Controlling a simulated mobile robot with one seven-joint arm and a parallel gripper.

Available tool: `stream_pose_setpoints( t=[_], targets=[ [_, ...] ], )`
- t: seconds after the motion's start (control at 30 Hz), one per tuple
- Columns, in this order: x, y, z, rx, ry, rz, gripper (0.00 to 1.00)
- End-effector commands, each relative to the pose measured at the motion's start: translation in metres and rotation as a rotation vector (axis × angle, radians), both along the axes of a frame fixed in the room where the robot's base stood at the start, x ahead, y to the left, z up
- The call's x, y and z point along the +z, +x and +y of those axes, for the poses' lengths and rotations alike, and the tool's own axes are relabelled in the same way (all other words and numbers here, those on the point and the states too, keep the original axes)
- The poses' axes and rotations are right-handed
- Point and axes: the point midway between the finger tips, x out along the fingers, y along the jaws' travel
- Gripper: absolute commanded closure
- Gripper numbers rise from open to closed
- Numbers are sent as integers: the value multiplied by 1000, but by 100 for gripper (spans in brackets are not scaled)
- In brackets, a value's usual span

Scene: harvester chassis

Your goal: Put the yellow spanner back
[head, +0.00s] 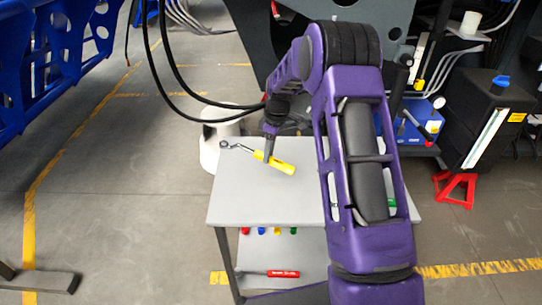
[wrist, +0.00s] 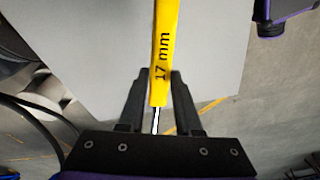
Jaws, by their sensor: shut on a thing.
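The yellow spanner (head: 281,165) has a yellow handle and a metal shank with a ring end pointing left in the head view. It is over the grey top of the cart (head: 255,203); I cannot tell whether it rests on it or hangs just above. My gripper (head: 267,159) points down and is shut on the handle near the shank. In the wrist view the yellow handle (wrist: 164,45), marked "17 mm", runs up between the two fingers (wrist: 157,76). The ring end is out of that view.
On the cart's lower shelf lie a red-handled tool (head: 283,273) and several small coloured tool ends (head: 262,231). My arm hides the cart's right part. Black cables (head: 180,75) hang at the left. A black cabinet (head: 485,125) and red stand (head: 456,188) are at the right.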

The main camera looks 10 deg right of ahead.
Motion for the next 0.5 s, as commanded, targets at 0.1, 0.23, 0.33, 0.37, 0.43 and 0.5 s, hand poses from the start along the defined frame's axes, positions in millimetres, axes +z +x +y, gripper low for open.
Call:
stream_pose_setpoints(
  t=[0.1,0.23,0.33,0.37,0.43,0.5],
  targets=[
    [2,-11,1,145,-104,23,100],
    [5,-20,-1,240,-171,30,100],
    [5,-23,-2,266,-191,31,100],
    [6,-23,-2,269,-193,31,100],
    [6,-23,-2,269,-193,30,100],
    [5,-23,-2,268,-193,31,100]
  ],
)
